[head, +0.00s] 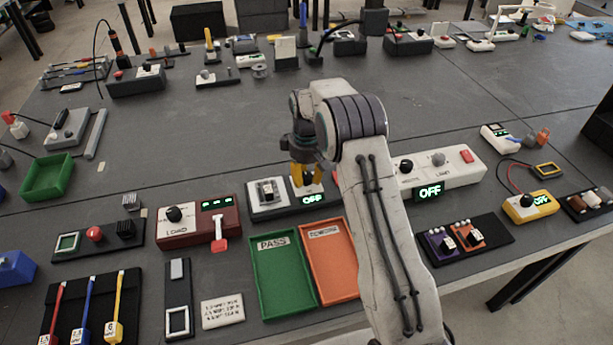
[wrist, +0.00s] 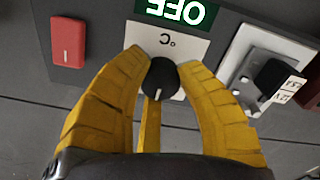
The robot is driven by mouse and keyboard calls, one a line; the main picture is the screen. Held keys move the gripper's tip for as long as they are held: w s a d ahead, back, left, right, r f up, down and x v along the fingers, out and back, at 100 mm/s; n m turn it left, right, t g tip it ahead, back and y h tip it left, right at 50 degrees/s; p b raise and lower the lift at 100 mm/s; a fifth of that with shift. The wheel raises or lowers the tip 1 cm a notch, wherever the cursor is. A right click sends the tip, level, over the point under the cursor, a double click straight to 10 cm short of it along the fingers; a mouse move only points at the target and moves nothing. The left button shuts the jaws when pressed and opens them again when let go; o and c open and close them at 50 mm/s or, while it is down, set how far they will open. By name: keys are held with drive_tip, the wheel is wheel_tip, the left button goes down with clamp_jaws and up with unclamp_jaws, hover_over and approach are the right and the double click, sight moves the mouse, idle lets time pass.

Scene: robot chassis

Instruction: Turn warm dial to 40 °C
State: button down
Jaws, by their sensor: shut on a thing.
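The warm dial (wrist: 162,78) is a small black knob with a white pointer mark. In the wrist view it sits at the edge of a white plate marked °C (wrist: 168,45), which appears upside down. Its pointer mark faces down in that view. My gripper (wrist: 162,72) has its yellow fingers closed on both sides of the knob. A green-lit display (wrist: 178,12) beyond the plate reads OFF. In the head view my gripper (head: 304,183) is down at the heater unit (head: 283,211), above its OFF display (head: 312,199), and hides the dial.
Green (head: 283,275) and orange (head: 328,262) trays lie in front. A red load box (head: 185,236) stands left, and a white lamp unit (head: 440,168) right.

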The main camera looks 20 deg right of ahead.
sight(306, 175)
drive_tip(key=shift+s+f, duration=0.1)
drive_tip(key=shift+f, duration=0.05)
idle(0.3)
drive_tip(key=c, duration=0.8)
unclamp_jaws()
wheel_tip(306, 175, up, 12)
drive_tip(key=shift+r, duration=0.1)
